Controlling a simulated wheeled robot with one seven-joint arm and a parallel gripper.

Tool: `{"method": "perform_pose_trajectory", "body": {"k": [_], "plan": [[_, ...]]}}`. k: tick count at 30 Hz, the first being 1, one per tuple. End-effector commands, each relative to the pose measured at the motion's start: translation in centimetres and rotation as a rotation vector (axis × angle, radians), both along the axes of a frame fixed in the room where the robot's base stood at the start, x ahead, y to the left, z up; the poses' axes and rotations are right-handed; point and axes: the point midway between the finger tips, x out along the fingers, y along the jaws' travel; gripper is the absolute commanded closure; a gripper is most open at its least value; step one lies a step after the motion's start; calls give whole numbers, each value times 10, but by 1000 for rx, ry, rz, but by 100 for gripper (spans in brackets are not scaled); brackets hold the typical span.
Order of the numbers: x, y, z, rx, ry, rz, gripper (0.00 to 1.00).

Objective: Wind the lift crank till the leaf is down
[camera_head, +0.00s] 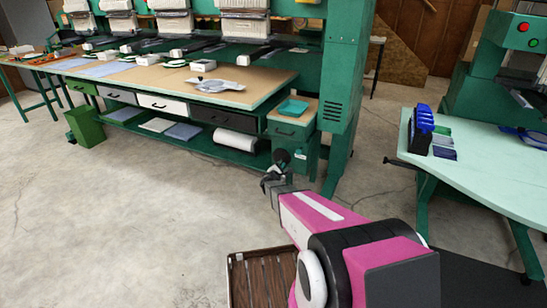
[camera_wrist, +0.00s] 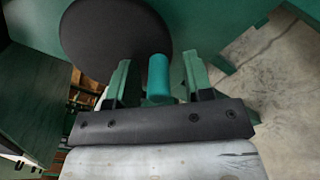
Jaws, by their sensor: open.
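The lift crank shows in the wrist view as a dark round disc (camera_wrist: 112,35) with a teal cylindrical handle (camera_wrist: 159,78). In the head view the dark disc (camera_head: 281,157) is small, at the right end of the long green machine. My gripper (camera_wrist: 157,62) is open. Its two green fingers stand on either side of the handle, with a visible gap on each side. In the head view my gripper (camera_head: 270,181) is just below the disc, and the handle cannot be made out. I cannot tell for sure which board is the leaf; the tan tabletop (camera_head: 262,88) looks level.
A green bin (camera_head: 86,127) stands at the left of the machine. A pale green table (camera_head: 480,173) with a dark handle (camera_head: 398,163) on its left edge stands at the right. A brown slatted crate (camera_head: 262,279) is at the bottom. The concrete floor (camera_head: 130,220) at left is clear.

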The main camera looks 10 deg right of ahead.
Motion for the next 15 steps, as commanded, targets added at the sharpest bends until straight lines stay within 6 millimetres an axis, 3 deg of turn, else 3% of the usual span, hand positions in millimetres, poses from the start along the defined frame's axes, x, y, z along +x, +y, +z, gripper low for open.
{"method": "perform_pose_trajectory", "body": {"k": [1,5,6,15], "plan": [[0,0,0,0,0,0,53],[0,0,0,0,0,0,96],[0,0,0,0,0,0,100],[-1,-1,0,2,1,-1,100]]}}
